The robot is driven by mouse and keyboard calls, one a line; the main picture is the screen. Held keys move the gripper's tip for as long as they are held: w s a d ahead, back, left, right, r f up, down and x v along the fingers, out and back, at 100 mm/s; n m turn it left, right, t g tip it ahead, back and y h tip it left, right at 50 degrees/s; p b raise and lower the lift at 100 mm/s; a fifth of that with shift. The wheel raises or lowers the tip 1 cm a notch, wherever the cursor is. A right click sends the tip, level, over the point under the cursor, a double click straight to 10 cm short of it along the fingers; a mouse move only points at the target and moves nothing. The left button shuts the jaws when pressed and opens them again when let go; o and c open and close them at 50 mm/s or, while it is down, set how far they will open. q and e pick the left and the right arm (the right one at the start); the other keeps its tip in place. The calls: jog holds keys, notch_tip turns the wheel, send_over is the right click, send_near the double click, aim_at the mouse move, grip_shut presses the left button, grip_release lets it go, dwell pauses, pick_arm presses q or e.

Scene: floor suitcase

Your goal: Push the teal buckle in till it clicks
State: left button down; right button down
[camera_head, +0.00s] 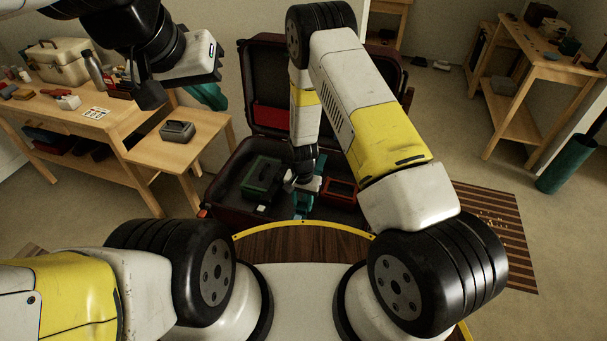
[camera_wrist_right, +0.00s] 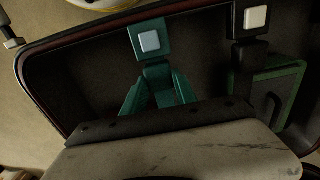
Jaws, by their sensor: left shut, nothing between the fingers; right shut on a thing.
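The open dark suitcase (camera_head: 222,208) lies on the floor ahead of me. My right gripper (camera_head: 303,184) reaches down into it, shut on a teal piece (camera_head: 303,203). In the right wrist view the teal buckle (camera_wrist_right: 137,41), with a pale square button, sits just beyond the teal piece (camera_wrist_right: 160,88), which narrows toward it. They meet or nearly meet; I cannot tell whether they are locked. The fingertips are hidden behind the gripper's body in that view. My left gripper (camera_head: 149,95) is shut and empty, raised left of the suitcase.
A green box (camera_head: 262,174) and a red-framed item (camera_head: 343,187) lie in the suitcase. A black buckle (camera_wrist_right: 255,18) with a pale button is right of the teal one. A wooden bench (camera_head: 190,158) with a grey tin (camera_head: 178,130) stands left. A striped rug (camera_head: 500,240) lies right.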

aim_at(302, 206)
jog(key=shift+s+a, duration=0.15)
jog(key=shift+s, duration=0.3)
jog(key=c, duration=1)
grip_release()
jog(key=shift+o, duration=0.2)
jog(key=shift+w+r, duration=0.1)
jog(key=shift+r, duration=0.4)
notch_tip(302, 206, up, 7)
jog(key=shift+f, duration=0.1)
